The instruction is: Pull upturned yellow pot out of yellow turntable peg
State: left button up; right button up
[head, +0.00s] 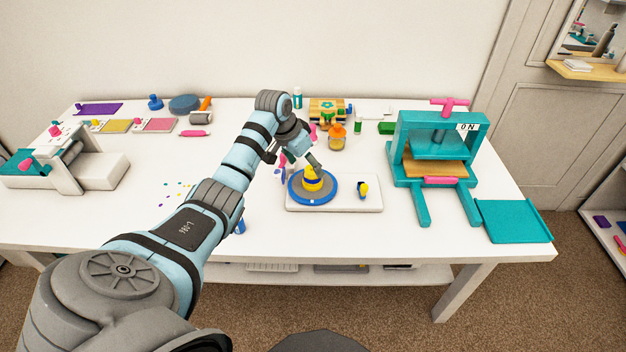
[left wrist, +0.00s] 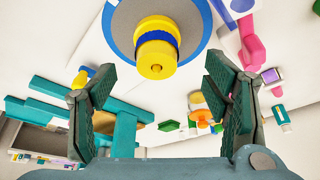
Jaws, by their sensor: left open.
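The upturned yellow pot (head: 312,182) stands on the round turntable (head: 295,194), which has a grey top and a blue rim. The peg under the pot is hidden. My left gripper (head: 303,162) is at the pot in the head view. In the left wrist view my left gripper (left wrist: 162,95) is open, with its fingers wide apart and the pot between and beyond them, apparently untouched. My right gripper is not in view.
The turntable sits on a white board (head: 345,206) with a small yellow and blue piece (head: 363,189). A teal press (head: 436,150) stands to the right. An orange-topped jar (head: 337,137) is behind. A white roller machine (head: 80,160) is at the left. The table front is mostly clear.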

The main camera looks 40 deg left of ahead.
pick_arm(q)
jog(key=b+x, duration=0.1)
jog(key=x, duration=0.4)
jog(key=shift+d, duration=0.15)
jog(key=shift+r, duration=0.15)
jog(key=c, duration=1.3)
jog(key=shift+r, duration=0.1)
jog(key=shift+w+r, duration=0.1)
jog(key=shift+r, duration=0.25)
notch_tip(320, 180, up, 18)
jog(key=p, duration=0.3)
notch_tip(320, 180, up, 5)
jog(key=p, duration=0.5)
send_over(311, 169)
jog(key=shift+w+d+f, duration=0.1)
jog(key=shift+w+f, duration=0.15)
jog(key=shift+f, duration=0.15)
